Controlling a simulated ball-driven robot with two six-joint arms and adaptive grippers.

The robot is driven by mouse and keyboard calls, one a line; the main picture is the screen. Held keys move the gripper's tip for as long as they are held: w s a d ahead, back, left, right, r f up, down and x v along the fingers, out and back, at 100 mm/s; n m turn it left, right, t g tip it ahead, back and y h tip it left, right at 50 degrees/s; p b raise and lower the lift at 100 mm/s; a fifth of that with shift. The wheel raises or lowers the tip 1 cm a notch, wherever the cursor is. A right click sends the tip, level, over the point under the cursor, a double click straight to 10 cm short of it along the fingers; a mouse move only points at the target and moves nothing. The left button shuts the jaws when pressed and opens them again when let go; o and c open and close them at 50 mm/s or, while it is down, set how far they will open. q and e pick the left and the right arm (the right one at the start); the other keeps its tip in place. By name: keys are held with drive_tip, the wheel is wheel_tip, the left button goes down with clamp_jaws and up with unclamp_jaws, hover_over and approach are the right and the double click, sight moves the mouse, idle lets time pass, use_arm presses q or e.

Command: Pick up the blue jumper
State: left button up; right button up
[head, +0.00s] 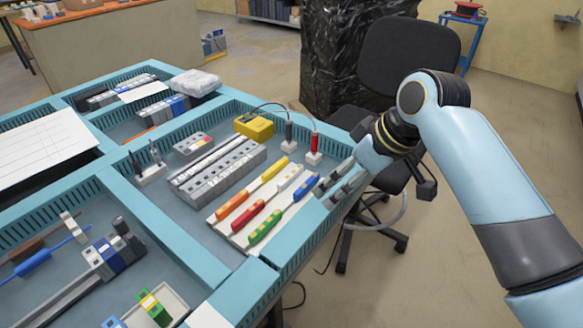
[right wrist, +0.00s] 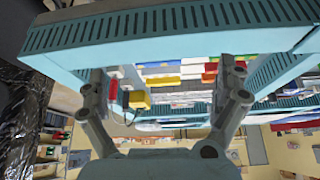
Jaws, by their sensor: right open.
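The blue jumper (head: 306,187) lies on a white holder (head: 238,238) near the right edge of the blue-framed table, beside a white one and a green one (head: 265,227). Red, orange and yellow pieces lie on the same holder. My right gripper (head: 324,194) is open and empty, just right of the blue jumper at the table's edge, with its fingers pointing down-left. My left gripper is not in view.
A grey terminal strip (head: 218,168) lies left of the holder. A yellow box (head: 254,127) and black and red probes (head: 314,146) stand behind it. The raised table rim (head: 310,243) runs under the right gripper. A black chair (head: 408,60) stands behind the gripper.

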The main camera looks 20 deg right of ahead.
drive_tip(key=w+r, duration=0.1)
drive_tip(key=w+a+r, duration=0.1)
drive_tip(key=w, duration=0.1)
drive_tip(key=shift+w+n, duration=0.1)
drive_tip(key=shift+n, duration=0.3)
drive_tip(key=shift+w+a+f+y, duration=0.1)
drive_tip(key=shift+w+a+y, duration=0.1)
drive_tip(key=shift+w+y, duration=0.1)
hover_over(307, 183)
drive_tip(key=s+d, duration=0.2)
wheel_tip(307, 183, down, 4)
drive_tip(key=shift+s+a+f, duration=0.1)
drive_tip(key=shift+s, duration=0.05)
drive_tip(key=x, duration=0.5)
drive_tip(key=shift+f+b, duration=0.25)
drive_tip(key=shift+b, duration=0.05)
drive_tip(key=c, duration=0.9)
drive_tip(key=shift+r, duration=0.2)
